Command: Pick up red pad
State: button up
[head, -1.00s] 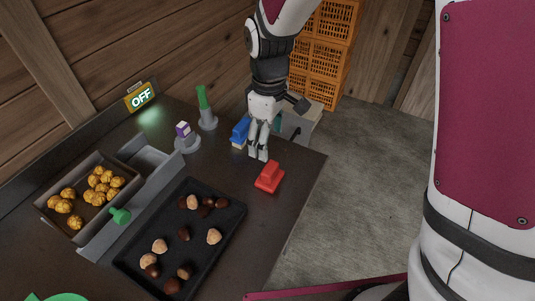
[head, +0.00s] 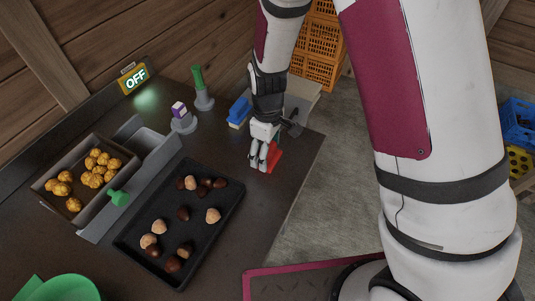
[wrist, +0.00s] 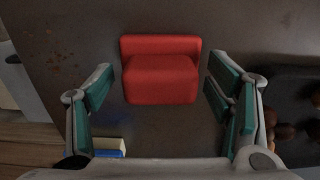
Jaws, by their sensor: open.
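The red pad (head: 274,157) sits on the dark table near its right edge, partly hidden behind my gripper in the head view. My gripper (head: 261,166) points down at it. In the wrist view the red pad (wrist: 161,72) shows whole, a block with a raised ridge along its far side. My open gripper (wrist: 160,88) has one teal-padded finger on each side of the pad's near part. Gaps show between both fingers and the pad, and nothing is held.
A black tray (head: 123,243) with several chestnuts lies left of the pad. A blue block (head: 239,110) stands behind my gripper.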

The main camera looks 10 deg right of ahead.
jog(key=shift+f, duration=0.1)
jog(key=shift+c, duration=0.3)
jog(key=c, duration=1.2)
jog(key=shift+c, duration=0.2)
jog(key=shift+r, duration=0.6)
jog(key=shift+s+r, duration=0.3)
jog(key=shift+r, duration=0.35)
jog(key=shift+s+r, duration=0.25)
jog(key=shift+r, duration=0.35)
jog(key=s, duration=0.5)
jog(key=s+a+r, duration=0.1)
jog(key=s, duration=0.8)
jog(key=shift+s+a+r, duration=0.15)
jog(key=shift+s+a, duration=0.2)
jog(key=shift+s, duration=0.05)
